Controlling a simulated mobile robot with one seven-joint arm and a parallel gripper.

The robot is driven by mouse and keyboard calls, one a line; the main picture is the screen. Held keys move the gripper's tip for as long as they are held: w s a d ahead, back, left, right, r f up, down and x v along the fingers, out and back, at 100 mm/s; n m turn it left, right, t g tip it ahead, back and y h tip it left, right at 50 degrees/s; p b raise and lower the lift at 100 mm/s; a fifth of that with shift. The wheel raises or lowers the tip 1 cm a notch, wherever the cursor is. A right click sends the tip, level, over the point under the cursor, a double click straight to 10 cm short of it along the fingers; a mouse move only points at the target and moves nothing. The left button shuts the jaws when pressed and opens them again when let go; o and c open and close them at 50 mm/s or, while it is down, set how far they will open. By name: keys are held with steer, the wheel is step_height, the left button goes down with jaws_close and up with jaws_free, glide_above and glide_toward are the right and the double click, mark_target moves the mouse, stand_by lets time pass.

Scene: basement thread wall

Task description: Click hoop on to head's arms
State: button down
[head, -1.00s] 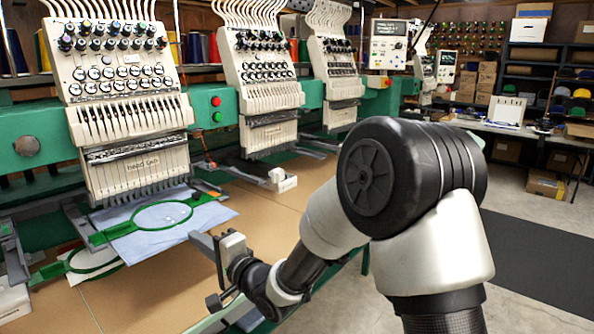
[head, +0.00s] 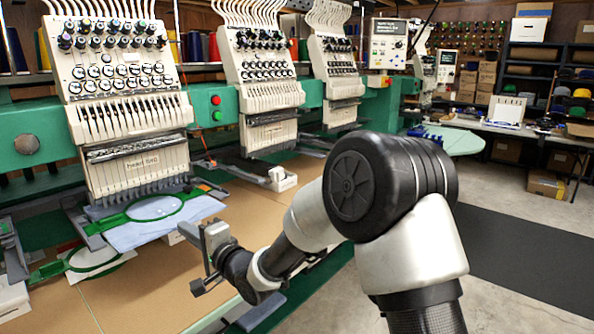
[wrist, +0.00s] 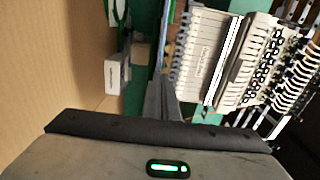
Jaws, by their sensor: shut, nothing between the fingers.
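The green hoop (head: 129,215) holds pale blue cloth (head: 165,227) and lies under the needles of the nearest embroidery head (head: 138,160). Its green side tabs lie by the grey arms (head: 88,232) on either side of the head. I cannot tell whether the tabs are clicked in. My gripper (head: 186,232) is shut and empty, just in front of the cloth's near right edge; whether it touches is unclear. In the wrist view a white embroidery head (wrist: 205,60) stands on the right, and a dark bar of my gripper crosses the bottom.
A second green hoop (head: 68,262) with white cloth sits at the left. More embroidery heads (head: 262,80) stand along the green machine beam (head: 212,108). The tan table (head: 150,285) is bare in front. A small white box (head: 283,178) is by the middle head.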

steer(key=shift+x, duration=2)
steer(key=v, duration=0.7)
steer(key=shift+d, duration=0.1)
steer(key=d+r+n+h, duration=0.3)
steer(key=d+h, duration=0.4)
steer(key=d, duration=0.6)
steer(key=s+d+r+n+g+h, duration=0.1)
steer(key=s+d+h, duration=0.25)
steer(key=d, duration=0.45)
steer(key=s+d+r+n+h, duration=0.1)
steer(key=s+d+h, duration=0.1)
steer(key=s+d, duration=0.45)
steer(key=s+d+f+n+g+h, duration=0.1)
steer(key=s+d+g, duration=0.15)
steer(key=s, duration=0.35)
steer(key=s+d+n+g, duration=0.1)
steer(key=s+d, duration=0.3)
steer(key=s, duration=0.3)
steer(key=s+d+f+n+g+h, duration=0.1)
steer(key=s+d, duration=0.2)
steer(key=s, duration=0.3)
step_height(320, 180, up, 24)
steer(key=p, duration=2.3)
steer(key=shift+s+d+f+y, duration=0.2)
steer(key=shift+s+y, duration=0.15)
steer(key=shift+s, duration=0.1)
